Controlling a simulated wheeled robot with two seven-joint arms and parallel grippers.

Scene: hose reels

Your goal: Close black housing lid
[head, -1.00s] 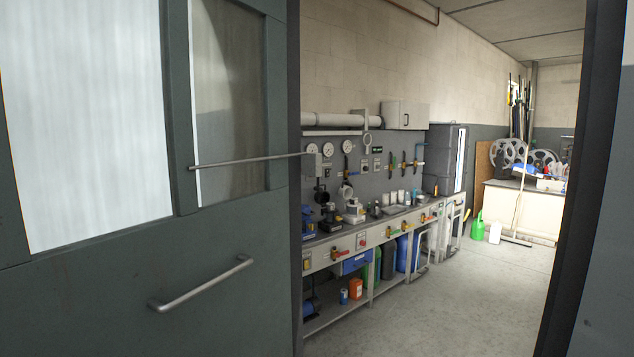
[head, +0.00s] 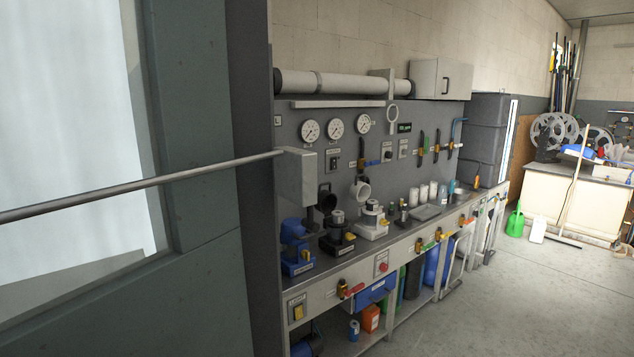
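A small black housing (head: 338,244) with a yellow part at its front stands on the workbench, between a blue housing (head: 298,262) and a white housing (head: 371,224). A dark round piece (head: 327,199), apparently its lid, stands raised above and behind the black housing, and a grey metal cylinder shows in its top. The white housing has a similar white lid (head: 361,188) raised. Neither of my grippers is in view.
A grey-green door (head: 205,285) with a window fills the left, with a metal rod (head: 140,185) crossing to a grey box (head: 302,177). The workbench (head: 335,284) runs along the wall. The floor (head: 510,300) to its right is clear. A broom (head: 570,205) leans against a far white cabinet.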

